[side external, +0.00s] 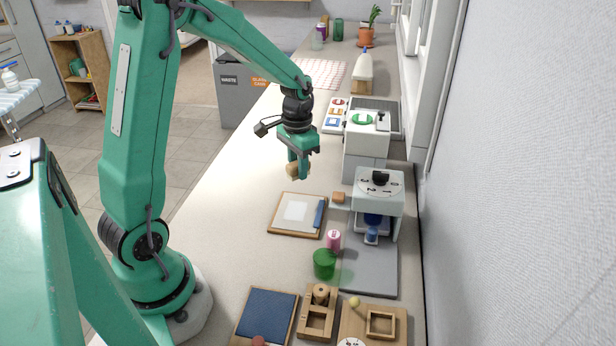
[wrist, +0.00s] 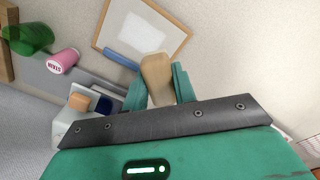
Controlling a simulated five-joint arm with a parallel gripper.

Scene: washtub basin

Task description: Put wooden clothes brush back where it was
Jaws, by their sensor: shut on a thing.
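My gripper (side external: 298,166) is shut on the wooden clothes brush (side external: 293,171) and holds it above the counter. In the wrist view the brush (wrist: 156,75) is a pale tan rounded wooden piece between the two green fingers of my gripper (wrist: 158,90). In the side view, a wood-framed board (side external: 278,223) with a white sheet and a blue bar lies on the counter below and nearer the camera. The board (wrist: 180,44) also shows beyond the brush in the wrist view.
A pink cup (side external: 333,240) and a green cup (side external: 324,264) stand near the board. A white dial machine (side external: 378,190) stands to its right. Wooden holders (side external: 318,312) and a blue pad (side external: 266,313) are at the front. The counter left of the board is clear.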

